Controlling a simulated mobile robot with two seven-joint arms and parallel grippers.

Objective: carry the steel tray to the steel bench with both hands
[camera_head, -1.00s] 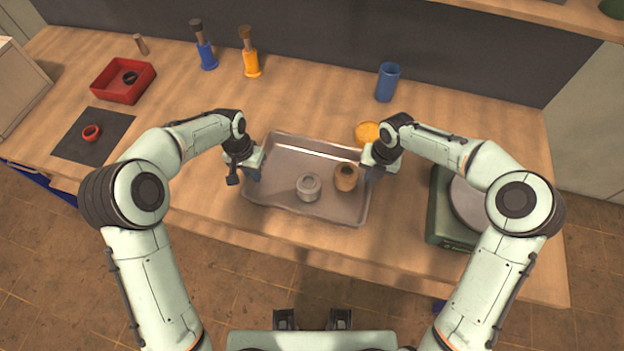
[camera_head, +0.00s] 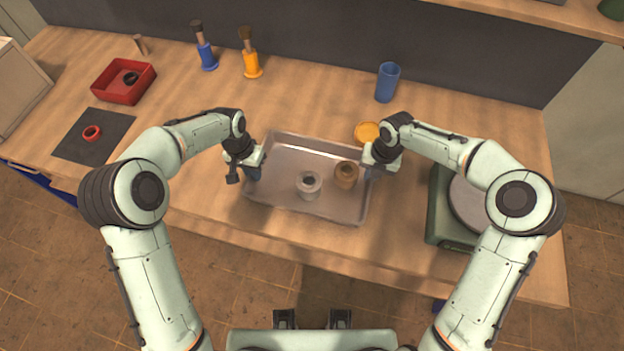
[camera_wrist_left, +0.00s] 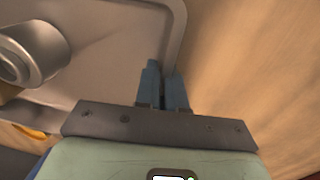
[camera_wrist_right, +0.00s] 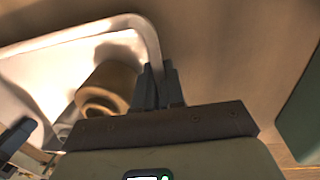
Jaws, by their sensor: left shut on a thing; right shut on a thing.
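The steel tray (camera_head: 285,197) is a shallow grey tray with rounded corners, over the wooden worktop in the middle of the head view. A grey ring-shaped part (camera_head: 309,186) and a brown hollow part (camera_head: 346,175) stand in it. My left gripper (camera_head: 252,173) is shut on the tray's left rim; the rim runs between its fingers in the left wrist view (camera_wrist_left: 165,88). My right gripper (camera_head: 374,168) is shut on the right rim, also seen in the right wrist view (camera_wrist_right: 158,85). I cannot tell whether the tray touches the worktop. I cannot make out a steel bench.
On the worktop (camera_head: 300,95) stand a red bin (camera_head: 108,88), a dark mat (camera_head: 75,148) with a red ring, blue and orange brush holders, a blue cup (camera_head: 387,82) and an orange disc (camera_head: 367,132). A green scale-like device (camera_head: 448,225) stands right of the tray.

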